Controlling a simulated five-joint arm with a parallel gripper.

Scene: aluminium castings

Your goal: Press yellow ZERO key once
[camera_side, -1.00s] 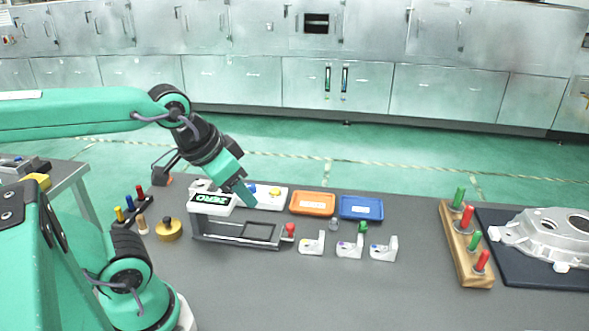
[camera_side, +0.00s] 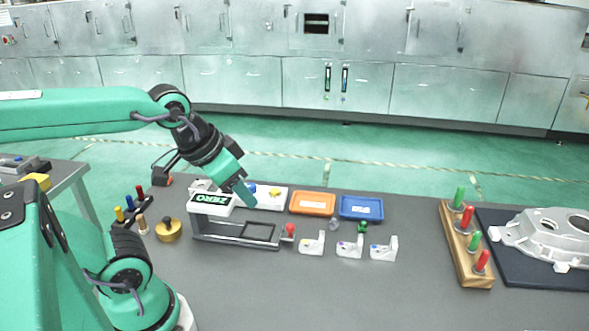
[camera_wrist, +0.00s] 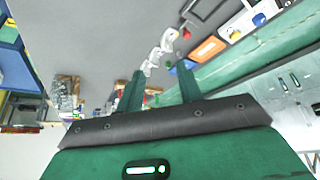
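The yellow key (camera_side: 275,193) is on the right part of a white key box (camera_side: 267,204), with a blue key (camera_side: 252,188) to its left. A sign reading ZERO (camera_side: 209,199) is on the gauge (camera_side: 215,208) in front. My gripper (camera_side: 248,203) points down in front of the box's left part, left of the yellow key; contact cannot be told. In the wrist view my gripper (camera_wrist: 160,68) has its two fingers apart with nothing held between them.
An orange tray (camera_side: 313,204) and a blue tray (camera_side: 361,208) lie right of the key box. Several small white fixtures (camera_side: 350,248) stand in front of them. A brass weight (camera_side: 168,230) is at left. A wooden peg rack (camera_side: 463,250) and a casting (camera_side: 552,237) are at right.

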